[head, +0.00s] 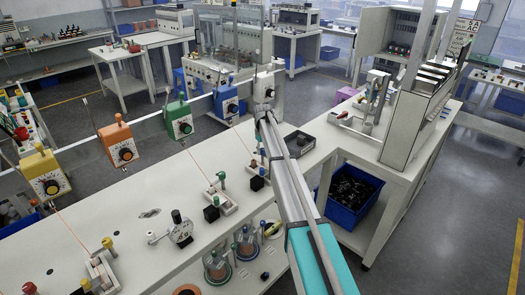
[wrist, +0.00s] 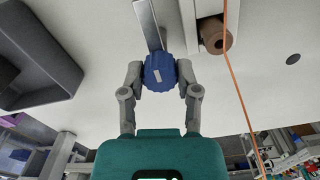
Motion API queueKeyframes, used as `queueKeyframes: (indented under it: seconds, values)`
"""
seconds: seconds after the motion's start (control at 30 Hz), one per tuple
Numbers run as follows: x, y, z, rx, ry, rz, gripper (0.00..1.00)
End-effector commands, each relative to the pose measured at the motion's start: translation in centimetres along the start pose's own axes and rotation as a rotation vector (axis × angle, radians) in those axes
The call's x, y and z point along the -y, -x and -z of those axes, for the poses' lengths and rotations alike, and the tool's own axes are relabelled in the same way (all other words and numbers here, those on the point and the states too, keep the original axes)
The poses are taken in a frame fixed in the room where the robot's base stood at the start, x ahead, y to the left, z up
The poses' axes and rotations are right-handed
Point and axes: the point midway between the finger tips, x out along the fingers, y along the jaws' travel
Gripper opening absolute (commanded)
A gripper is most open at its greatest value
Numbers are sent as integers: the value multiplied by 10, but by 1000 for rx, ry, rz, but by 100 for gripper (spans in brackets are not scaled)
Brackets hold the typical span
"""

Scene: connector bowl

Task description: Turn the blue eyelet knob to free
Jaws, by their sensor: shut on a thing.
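In the wrist view the blue eyelet knob (wrist: 158,74) is a ridged round knob with a pale mark on its face. My gripper (wrist: 160,84) has one finger on each side of it and is shut on it. A grey metal strip (wrist: 149,25) extends from behind the knob. Beside it is a pale block (wrist: 206,10) with a brown cylinder (wrist: 216,36), and an orange wire (wrist: 235,75) runs past. In the head view my arm covers the knob and the gripper's fingers.
A dark open tray (wrist: 38,58) lies on the bench close to the gripper; it also shows in the head view (head: 299,143). Left of my arm stand a fixture with a green knob (head: 222,176) and a black-knobbed device (head: 181,230). A blue tensioner box (head: 228,101) stands behind.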

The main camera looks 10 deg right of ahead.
Motion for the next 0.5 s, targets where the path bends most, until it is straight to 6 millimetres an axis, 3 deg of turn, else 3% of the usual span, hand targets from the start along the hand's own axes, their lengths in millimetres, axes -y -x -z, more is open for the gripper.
queueKeyframes:
  seconds: [0.5]
  values:
    - [0,0,0,1,43,0,0]
